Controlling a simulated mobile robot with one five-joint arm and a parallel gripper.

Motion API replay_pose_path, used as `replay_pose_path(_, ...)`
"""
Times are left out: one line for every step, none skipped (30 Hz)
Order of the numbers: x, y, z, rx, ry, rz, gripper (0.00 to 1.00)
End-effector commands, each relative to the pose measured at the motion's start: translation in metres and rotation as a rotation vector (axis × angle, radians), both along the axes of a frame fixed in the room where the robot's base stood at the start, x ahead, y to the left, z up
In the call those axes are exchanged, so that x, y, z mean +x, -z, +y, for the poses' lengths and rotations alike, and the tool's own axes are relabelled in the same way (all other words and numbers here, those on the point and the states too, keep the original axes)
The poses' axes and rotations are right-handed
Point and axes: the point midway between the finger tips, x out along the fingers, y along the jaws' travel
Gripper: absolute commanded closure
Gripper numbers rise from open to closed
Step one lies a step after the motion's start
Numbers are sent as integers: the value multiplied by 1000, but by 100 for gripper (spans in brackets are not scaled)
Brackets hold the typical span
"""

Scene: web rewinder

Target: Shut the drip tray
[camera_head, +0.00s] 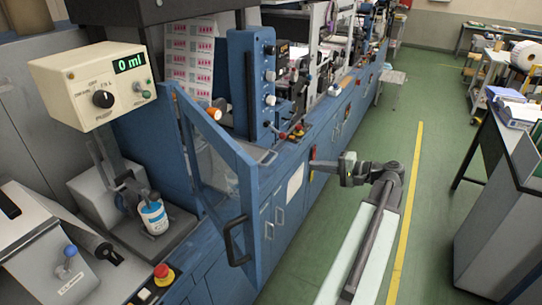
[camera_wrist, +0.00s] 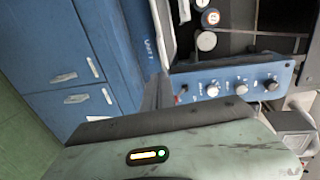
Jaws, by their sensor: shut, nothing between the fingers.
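I cannot pick out the drip tray for certain in either view. A white bottle with a blue label (camera_head: 154,217) stands on a grey ledge at the left of the blue machine, below a cream control box (camera_head: 92,82) reading "0 ml". My gripper (camera_head: 320,166) is shut and empty. It points left toward the blue cabinet fronts of the machine, to the right of the open door. Whether it touches them is not clear. The wrist view shows blue cabinet doors with handles (camera_wrist: 76,98) and a blue knob panel (camera_wrist: 225,85), turned sideways.
A blue framed clear door (camera_head: 217,160) with a black handle stands open, jutting into the aisle. A red stop button (camera_head: 163,272) is at the lower left. The green floor with a yellow line (camera_head: 406,210) is clear. A dark-topped bench (camera_head: 505,165) stands at the right.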

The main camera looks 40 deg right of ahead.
Motion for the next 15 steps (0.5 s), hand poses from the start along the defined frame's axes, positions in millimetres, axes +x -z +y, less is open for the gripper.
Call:
replay_pose_path(0, 0, 0, 0, -1, 0, 100)
replay_pose_path(0, 0, 1, 0, -1, 0, 100)
replay_pose_path(1, 0, 1, 0, -1, 0, 100)
replay_pose_path(1, 0, 1, 0, -1, 0, 100)
replay_pose_path(1, 0, 1, 0, -1, 0, 100)
replay_pose_path(0, 0, 0, 0, -1, 0, 100)
replay_pose_path(0, 0, 0, 0, 0, 0, 100)
replay_pose_path(0, 0, 0, 0, 0, 0, 100)
replay_pose_path(0, 0, 0, 0, 0, 0, 100)
replay_pose_path(0, 0, 0, 0, 0, 0, 100)
replay_pose_path(0, 0, 0, 0, 1, 0, 100)
replay_pose_path(0, 0, 0, 0, 1, 0, 100)
replay_pose_path(1, 1, 0, 0, 1, 0, 100)
replay_pose_path(3, 1, 1, 0, 1, 0, 100)
replay_pose_path(6, 3, 2, 0, 0, 0, 100)
